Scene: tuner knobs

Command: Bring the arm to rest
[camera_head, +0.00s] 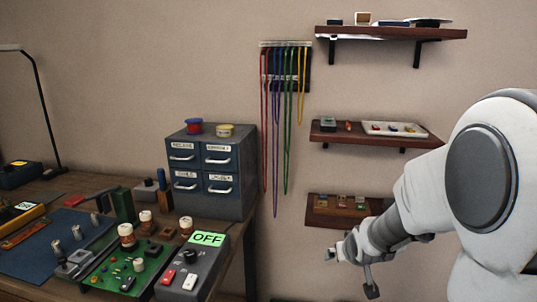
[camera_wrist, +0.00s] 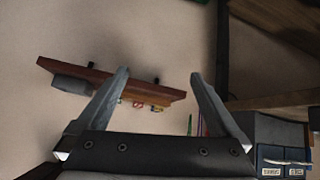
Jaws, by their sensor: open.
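My arm comes in from the right in the head view, with my gripper (camera_head: 348,268) in front of the bare wall, just below the lowest wall shelf (camera_head: 322,216). In the wrist view my gripper (camera_wrist: 158,73) shows two grey fingers spread wide apart. Nothing is between the fingertips, so it is open and empty. A brown shelf (camera_wrist: 70,72) shows behind the fingers, seen upside down, with a grey box and small coloured items. I cannot tell how far the fingers are from the shelf.
A workbench at the left holds a drawer cabinet (camera_head: 212,172), a grey box with a green OFF display (camera_head: 207,239), a green board (camera_head: 150,268) and a blue mat (camera_head: 38,252). Coloured cords (camera_head: 286,110) hang on the wall. Two more shelves (camera_head: 395,33) are above. Open space lies between bench and arm.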

